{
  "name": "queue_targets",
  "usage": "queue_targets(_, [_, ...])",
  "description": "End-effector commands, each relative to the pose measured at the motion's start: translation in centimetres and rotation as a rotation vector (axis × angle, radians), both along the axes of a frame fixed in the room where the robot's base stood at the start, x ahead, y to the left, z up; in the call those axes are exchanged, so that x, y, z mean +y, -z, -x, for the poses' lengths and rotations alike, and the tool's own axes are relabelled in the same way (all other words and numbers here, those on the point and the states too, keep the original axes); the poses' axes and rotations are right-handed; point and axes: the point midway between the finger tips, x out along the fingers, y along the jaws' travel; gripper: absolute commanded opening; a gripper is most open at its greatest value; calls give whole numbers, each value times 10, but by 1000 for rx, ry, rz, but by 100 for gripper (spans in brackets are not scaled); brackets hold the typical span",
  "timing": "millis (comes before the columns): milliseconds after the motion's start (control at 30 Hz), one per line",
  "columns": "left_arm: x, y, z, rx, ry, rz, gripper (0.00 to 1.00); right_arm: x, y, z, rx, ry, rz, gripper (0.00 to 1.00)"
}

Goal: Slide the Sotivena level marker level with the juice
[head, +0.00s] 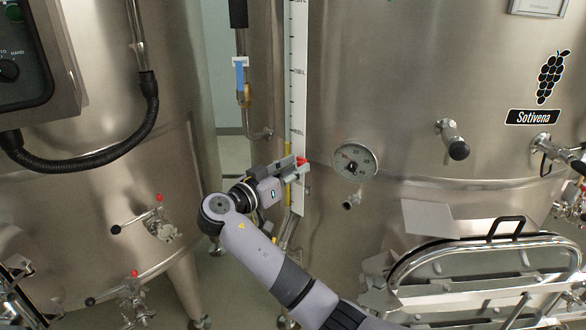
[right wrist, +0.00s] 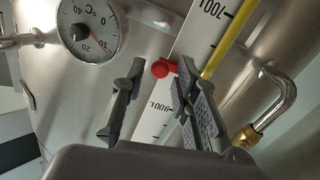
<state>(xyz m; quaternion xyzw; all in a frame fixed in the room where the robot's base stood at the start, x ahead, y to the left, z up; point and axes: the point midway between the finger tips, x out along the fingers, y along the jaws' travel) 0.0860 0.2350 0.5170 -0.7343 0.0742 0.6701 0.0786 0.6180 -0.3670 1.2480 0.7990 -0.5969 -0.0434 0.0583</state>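The Sotivena level marker is a small red knob (head: 301,161) on the white level scale (head: 298,60) of the Sotivena vat (head: 420,90). The yellow juice column (head: 288,200) shows in the sight tube beside the scale. In the head view its top is a little above the marker, just under the 800L label. My right gripper (head: 297,168) is at the marker. In the right wrist view, its fingers (right wrist: 160,95) are apart, with the red marker (right wrist: 163,68) between them, closer to the right finger. That finger hides part of the yellow column. My left gripper is not in view.
A round thermometer dial (head: 355,161) sticks out right of the scale, with a small tap (head: 351,201) below it. A hatch with a black handle (head: 506,228) is at lower right. Another vat (head: 100,200) with red-tipped valves stands left. Pipework (head: 243,95) runs beside the scale.

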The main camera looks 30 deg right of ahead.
Motion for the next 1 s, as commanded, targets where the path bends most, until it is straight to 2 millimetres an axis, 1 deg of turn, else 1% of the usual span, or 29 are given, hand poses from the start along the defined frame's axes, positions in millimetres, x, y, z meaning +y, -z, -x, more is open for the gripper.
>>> queue_targets(33, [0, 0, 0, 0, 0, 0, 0, 0, 0, 0, 0, 0, 0, 22])
queue_targets(367, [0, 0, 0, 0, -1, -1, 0, 0, 0, 0, 0, -1, 0, 0])
queue_targets(933, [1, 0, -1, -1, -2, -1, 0, 1, 0, 0, -1, -2, -1, 0])
queue_targets(1000, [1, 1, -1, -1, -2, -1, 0, 1, -4, 0, -3, -2, -1, 0])
